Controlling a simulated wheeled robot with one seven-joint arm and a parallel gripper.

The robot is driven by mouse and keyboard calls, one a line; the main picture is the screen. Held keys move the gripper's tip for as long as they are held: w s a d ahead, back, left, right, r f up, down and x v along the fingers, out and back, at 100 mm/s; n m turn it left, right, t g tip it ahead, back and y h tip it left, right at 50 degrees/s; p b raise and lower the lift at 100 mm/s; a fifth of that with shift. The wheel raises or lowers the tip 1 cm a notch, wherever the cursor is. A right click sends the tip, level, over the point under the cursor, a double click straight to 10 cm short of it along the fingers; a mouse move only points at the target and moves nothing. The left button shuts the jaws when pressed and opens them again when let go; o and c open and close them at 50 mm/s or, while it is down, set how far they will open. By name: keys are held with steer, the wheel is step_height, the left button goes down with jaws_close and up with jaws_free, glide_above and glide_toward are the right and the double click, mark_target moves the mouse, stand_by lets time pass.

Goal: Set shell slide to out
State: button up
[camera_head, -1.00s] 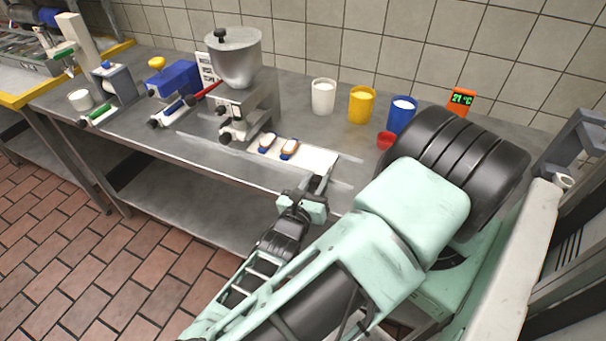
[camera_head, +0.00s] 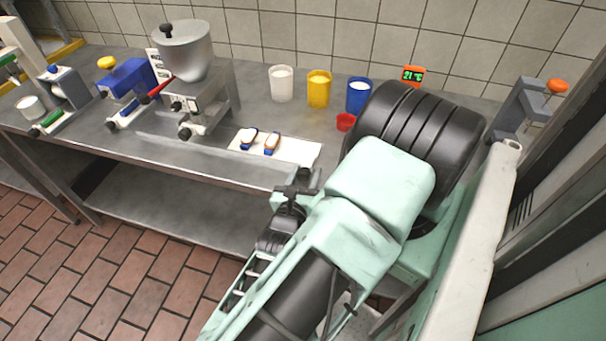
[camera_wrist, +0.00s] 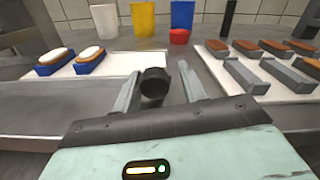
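A white slide board (camera_head: 300,155) carries two filled brown shells in blue holders, and it also shows in the wrist view (camera_wrist: 120,66). I take it for the shell slide. My gripper (camera_wrist: 160,88) is open, its two grey fingers apart. A black round knob (camera_wrist: 154,84) sits between the fingers, closer to the left one; I cannot tell whether they touch. It appears to be in front of the board's right part. In the head view my gripper (camera_head: 296,190) is at the counter's front edge by the board, its fingertips hard to make out.
White (camera_head: 281,84), yellow (camera_head: 319,90) and blue (camera_head: 359,96) cups and a small red cup (camera_head: 346,122) stand behind. A hopper machine (camera_head: 184,55) stands left. In the wrist view, a tray (camera_wrist: 222,57) at right holds several brown shells and grey holders.

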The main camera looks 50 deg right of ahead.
steer(key=shift+o, duration=0.2)
steer(key=shift+a, duration=0.3)
steer(key=b+v, duration=0.5)
steer(key=v, duration=1.2)
steer(key=shift+d, duration=0.1)
